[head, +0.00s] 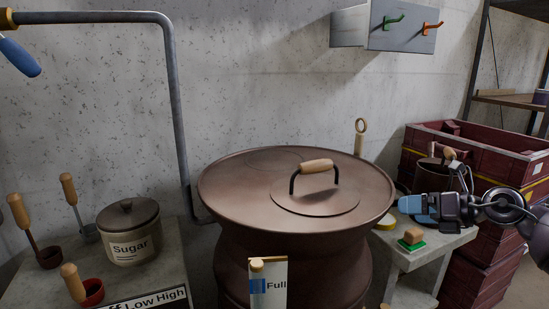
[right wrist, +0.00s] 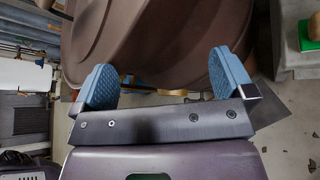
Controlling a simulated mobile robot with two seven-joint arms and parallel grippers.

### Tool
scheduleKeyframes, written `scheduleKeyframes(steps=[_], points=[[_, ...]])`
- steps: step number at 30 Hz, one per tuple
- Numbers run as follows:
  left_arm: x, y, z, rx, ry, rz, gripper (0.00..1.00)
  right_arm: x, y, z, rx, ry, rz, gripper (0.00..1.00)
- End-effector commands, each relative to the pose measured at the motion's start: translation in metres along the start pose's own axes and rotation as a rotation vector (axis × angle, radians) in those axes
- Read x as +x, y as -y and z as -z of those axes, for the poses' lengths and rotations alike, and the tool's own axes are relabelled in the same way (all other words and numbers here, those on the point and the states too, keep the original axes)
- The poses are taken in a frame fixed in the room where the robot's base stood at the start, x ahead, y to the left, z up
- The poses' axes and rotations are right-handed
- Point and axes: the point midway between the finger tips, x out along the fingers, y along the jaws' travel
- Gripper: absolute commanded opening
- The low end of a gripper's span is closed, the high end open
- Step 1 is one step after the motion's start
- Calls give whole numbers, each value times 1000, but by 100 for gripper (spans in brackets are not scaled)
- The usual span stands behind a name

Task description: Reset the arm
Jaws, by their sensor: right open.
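My right gripper (head: 412,205) comes in from the right in the head view, its blue fingers pointing left at the right side of a large brown lidded vessel (head: 235,200). In the right wrist view the two blue fingers (right wrist: 163,80) are spread apart with nothing between them. The vessel's brown side (right wrist: 150,40) lies beyond them, and I cannot tell the exact gap. My left gripper is not in either view.
A right-hand table (head: 440,243) holds a green-based block (head: 411,239) below my right gripper. Dark red crates (head: 480,145) stand behind my arm. A sugar pot (head: 130,232) and several wooden-handled scoops stand at left. A grey pipe (head: 178,110) rises behind.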

Motion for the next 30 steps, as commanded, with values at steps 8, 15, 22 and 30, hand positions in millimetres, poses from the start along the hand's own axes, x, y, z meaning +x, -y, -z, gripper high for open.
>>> scheduleKeyframes(steps=[8, 15, 22, 30], points=[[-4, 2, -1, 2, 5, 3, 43, 20, -43, 28, 580, 334, -305, 100], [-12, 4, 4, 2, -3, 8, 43, 16, -25, 104, 1253, 568, -360, 100], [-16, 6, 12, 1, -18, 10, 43, 3, -8, 208, 1815, 706, -280, 100], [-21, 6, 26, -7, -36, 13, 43, -25, -19, 332, 2323, 816, -171, 100]])
